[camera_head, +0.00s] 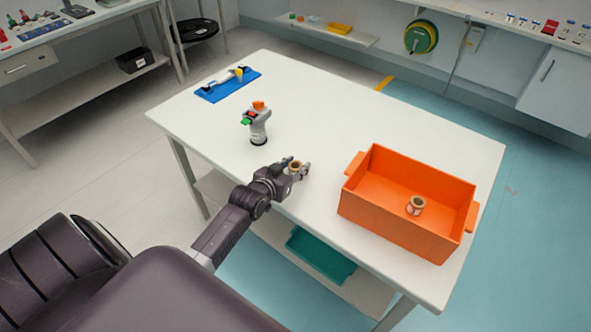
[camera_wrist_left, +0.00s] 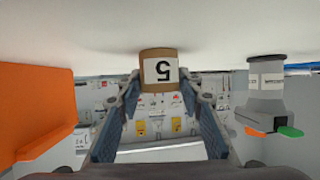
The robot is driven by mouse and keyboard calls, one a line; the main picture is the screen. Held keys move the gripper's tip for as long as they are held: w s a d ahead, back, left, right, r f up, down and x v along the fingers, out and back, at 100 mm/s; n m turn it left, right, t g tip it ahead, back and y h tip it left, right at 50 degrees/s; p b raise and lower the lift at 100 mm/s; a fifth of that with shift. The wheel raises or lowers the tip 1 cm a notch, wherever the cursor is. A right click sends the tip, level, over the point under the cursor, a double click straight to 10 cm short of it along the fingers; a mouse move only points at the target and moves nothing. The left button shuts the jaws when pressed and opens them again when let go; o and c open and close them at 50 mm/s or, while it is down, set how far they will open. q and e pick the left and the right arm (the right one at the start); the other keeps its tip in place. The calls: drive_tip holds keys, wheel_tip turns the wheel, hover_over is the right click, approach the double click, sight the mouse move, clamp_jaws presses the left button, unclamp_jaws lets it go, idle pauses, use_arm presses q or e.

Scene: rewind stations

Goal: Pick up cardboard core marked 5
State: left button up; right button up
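The cardboard core marked 5 (camera_wrist_left: 160,70) is a short brown tube with a white label, standing upright at the table's near edge. In the wrist view, which is upside down, its label faces me. It also shows in the head view (camera_head: 295,166). My left gripper (camera_head: 297,170) is level with the core, its two fingertips (camera_wrist_left: 161,80) on either side of it. The fingers look open, with little room beside the core; contact is not clear. Another core (camera_head: 416,205) is inside the orange crate (camera_head: 390,217); its marking is unreadable. My right gripper is out of view.
The white table (camera_head: 330,110) also bears a grey device with orange and green parts (camera_head: 258,128) left of my gripper and a blue tray (camera_head: 215,92) further back. The orange crate is to the right. A teal tray (camera_head: 320,256) lies on the shelf below.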

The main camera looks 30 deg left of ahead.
use_arm(q)
drive_tip(key=c, duration=0.4)
drive_tip(key=shift+c, duration=0.2)
